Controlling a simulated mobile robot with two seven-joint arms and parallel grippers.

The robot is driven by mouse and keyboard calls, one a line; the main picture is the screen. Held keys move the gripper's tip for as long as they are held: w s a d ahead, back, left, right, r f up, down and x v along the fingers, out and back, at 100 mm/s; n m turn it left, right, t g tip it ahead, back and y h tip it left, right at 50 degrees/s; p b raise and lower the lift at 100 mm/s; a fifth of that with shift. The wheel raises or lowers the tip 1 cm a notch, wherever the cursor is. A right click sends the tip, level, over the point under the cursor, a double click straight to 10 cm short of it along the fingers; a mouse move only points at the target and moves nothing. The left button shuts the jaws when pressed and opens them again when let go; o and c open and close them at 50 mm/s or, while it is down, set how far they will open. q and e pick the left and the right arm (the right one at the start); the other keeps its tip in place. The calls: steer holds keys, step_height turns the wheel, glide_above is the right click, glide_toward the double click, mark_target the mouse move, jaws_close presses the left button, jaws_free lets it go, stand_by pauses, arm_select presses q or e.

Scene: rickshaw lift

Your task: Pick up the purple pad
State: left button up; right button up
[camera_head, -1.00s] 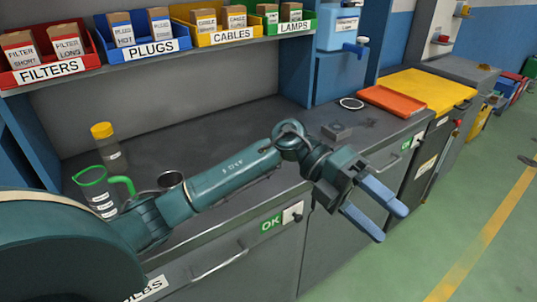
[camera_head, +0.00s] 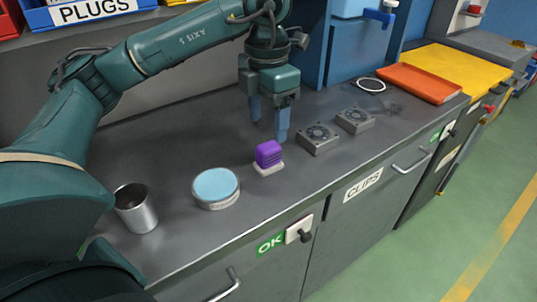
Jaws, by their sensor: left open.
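The purple pad (camera_head: 268,153) sits on a small white base (camera_head: 268,168) on the grey counter, near the middle of the view. My left gripper (camera_head: 268,122) points down just behind the pad, with its two blue fingers apart and nothing visible between them. The fingertips look a little above the counter, apart from the pad. My right gripper is out of view.
A light-blue round tin (camera_head: 216,186) and a metal cup (camera_head: 136,209) stand left of the pad. Two grey fan units (camera_head: 319,138) (camera_head: 355,120) are to its right. An orange tray (camera_head: 419,82) and a white ring (camera_head: 371,85) lie farther right. The counter (camera_head: 180,150) behind the tin is clear.

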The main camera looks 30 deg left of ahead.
mark_target(268, 146)
arm_select(q)
steer(key=f, duration=0.9)
steer(key=shift+w+f, duration=0.2)
steer(key=shift+f, duration=0.15)
steer(key=c, duration=1.1)
